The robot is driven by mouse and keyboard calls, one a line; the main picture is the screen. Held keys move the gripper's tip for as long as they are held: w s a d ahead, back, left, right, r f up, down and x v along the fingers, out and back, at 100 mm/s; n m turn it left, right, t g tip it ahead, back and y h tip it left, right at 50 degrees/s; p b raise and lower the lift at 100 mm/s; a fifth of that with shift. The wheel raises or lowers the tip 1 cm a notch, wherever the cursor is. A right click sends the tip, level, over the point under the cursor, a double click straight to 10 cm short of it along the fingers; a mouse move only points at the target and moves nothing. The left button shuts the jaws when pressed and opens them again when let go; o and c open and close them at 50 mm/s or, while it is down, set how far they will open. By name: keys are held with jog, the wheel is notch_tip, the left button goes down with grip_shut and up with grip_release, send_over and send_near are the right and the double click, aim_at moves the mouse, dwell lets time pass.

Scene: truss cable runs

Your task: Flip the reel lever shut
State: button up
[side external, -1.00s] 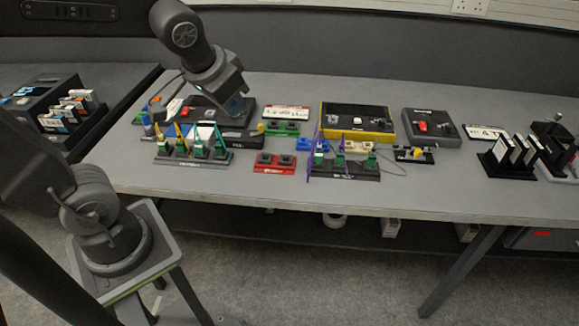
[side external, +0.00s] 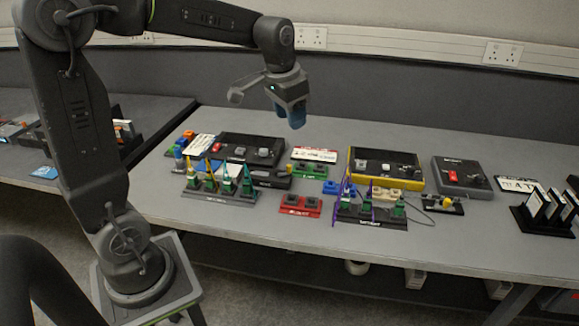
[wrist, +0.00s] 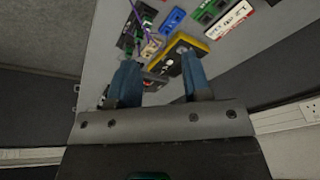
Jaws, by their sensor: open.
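My gripper (side external: 292,115) is open and empty, high above the back of the bench. In the wrist view its two blue fingers (wrist: 160,75) stand apart, with the yellow-edged box (wrist: 184,40) beyond them and partly hidden by them. Three panels with small parts on top stand at the back: a black box (side external: 238,149), the yellow-edged box (side external: 385,168) and a grey box (side external: 462,178) with a red part (side external: 453,176). I cannot tell which part is the reel lever, or its position. My gripper touches none of them.
A red block (side external: 300,206) and a green block (side external: 313,170) lie between. White cards stand in a holder (side external: 540,220) at right.

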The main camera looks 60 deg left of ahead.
jog(key=w+a+f+g, duration=0.2)
jog(key=w+a+f, duration=0.45)
jog(key=a, duration=0.25)
send_over(289, 165)
notch_tip(289, 165, down, 7)
jog(key=shift+g+h, duration=0.3)
notch_tip(289, 165, down, 13)
jog(key=shift+f, duration=0.1)
jog(key=shift+c, duration=0.2)
grip_shut()
